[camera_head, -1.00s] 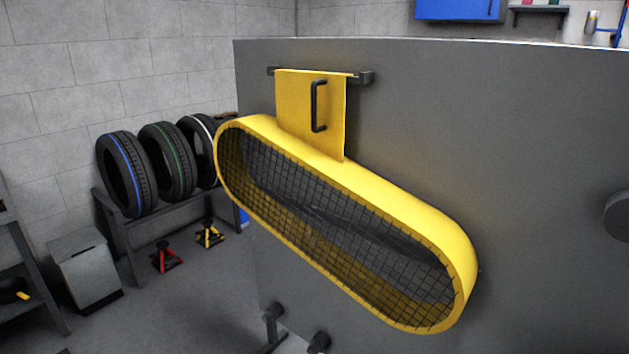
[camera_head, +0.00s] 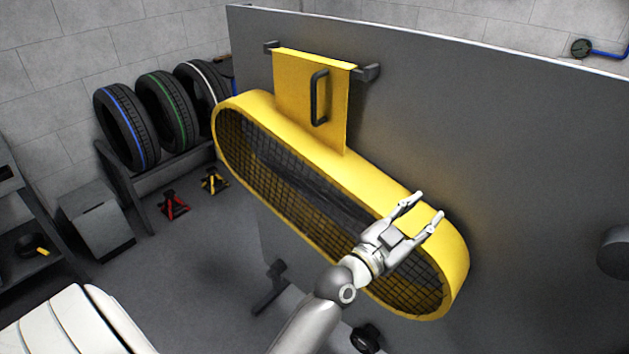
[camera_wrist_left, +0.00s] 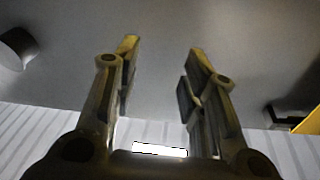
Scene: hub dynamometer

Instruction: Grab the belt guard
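The yellow belt guard (camera_head: 310,145) hangs on the grey panel in the head view, its long rounded housing sloping down to the right with black mesh on its front. A flat yellow plate on top carries a black handle (camera_head: 319,98) and hangs at a dark bar (camera_head: 368,73). My left gripper (camera_head: 427,210) is open and empty, in front of the guard's lower right part and below right of the handle. In the left wrist view its two fingers (camera_wrist_left: 160,65) are spread, with only grey panel between them; a bit of yellow shows at the right edge. My right gripper is not in view.
The grey panel (camera_head: 500,150) fills the right side, with a dark round knob (camera_head: 615,252) at the edge. Tyres (camera_head: 165,115) stand on a rack at left. A grey cabinet (camera_head: 97,220) and red and yellow jack stands (camera_head: 174,205) are on the floor.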

